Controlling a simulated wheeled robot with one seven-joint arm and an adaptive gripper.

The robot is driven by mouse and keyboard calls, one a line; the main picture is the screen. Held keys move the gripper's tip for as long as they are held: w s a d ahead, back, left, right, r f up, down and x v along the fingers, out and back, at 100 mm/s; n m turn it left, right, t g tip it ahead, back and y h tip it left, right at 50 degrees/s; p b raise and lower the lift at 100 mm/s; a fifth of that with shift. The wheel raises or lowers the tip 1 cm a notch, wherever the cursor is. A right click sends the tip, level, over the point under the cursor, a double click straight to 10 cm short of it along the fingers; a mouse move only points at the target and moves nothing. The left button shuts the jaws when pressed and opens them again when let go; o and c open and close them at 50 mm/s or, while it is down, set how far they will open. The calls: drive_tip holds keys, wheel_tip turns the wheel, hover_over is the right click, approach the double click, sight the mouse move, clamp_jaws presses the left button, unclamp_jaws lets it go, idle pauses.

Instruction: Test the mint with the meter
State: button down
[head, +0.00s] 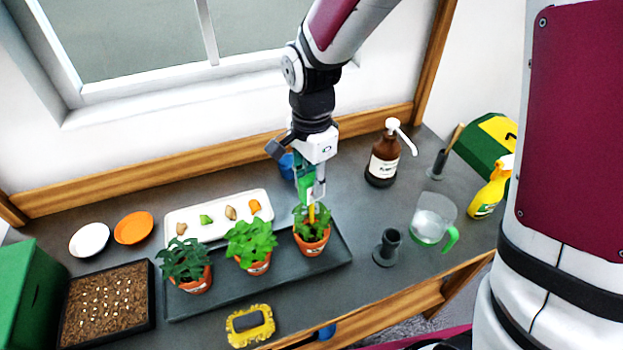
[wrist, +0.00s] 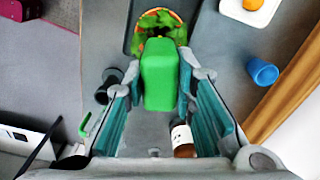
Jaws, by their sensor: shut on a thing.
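My gripper (head: 311,182) is shut on the green meter (wrist: 160,75), above the right-hand potted plant (head: 311,238). The meter's yellow probe points down among that plant's leaves; whether its tip is in the soil is hidden. In the wrist view the meter's green body covers part of this pot (wrist: 168,17). A bright green bushy plant (head: 251,240) stands in the middle and a darker green one (head: 185,262) at the left. All three terracotta pots stand in a dark tray (head: 335,262). Their labels are too small to read, so I cannot tell which is the mint.
A white tray (head: 218,229) with several small items lies behind the pots, near a blue cup (head: 287,166). A brown pump bottle (head: 382,161), dark cup (head: 387,248) and clear jug (head: 432,222) stand right. A yellow-framed object (head: 250,324) lies in front.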

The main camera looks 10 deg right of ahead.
drive_tip(key=shift+f, duration=0.85)
idle(0.6)
drive_tip(key=shift+f, duration=0.3)
drive_tip(key=b, duration=0.1)
hover_over(312, 223)
drive_tip(key=shift+w+f, duration=0.15)
drive_tip(key=shift+f, duration=1.1)
drive_tip(key=shift+w+f, duration=0.15)
drive_tip(key=shift+f, duration=1.05)
idle(1.3)
idle(1.6)
drive_tip(key=c, duration=1.2)
unclamp_jaws()
drive_tip(key=shift+c, duration=0.2)
drive_tip(key=shift+r, duration=0.1)
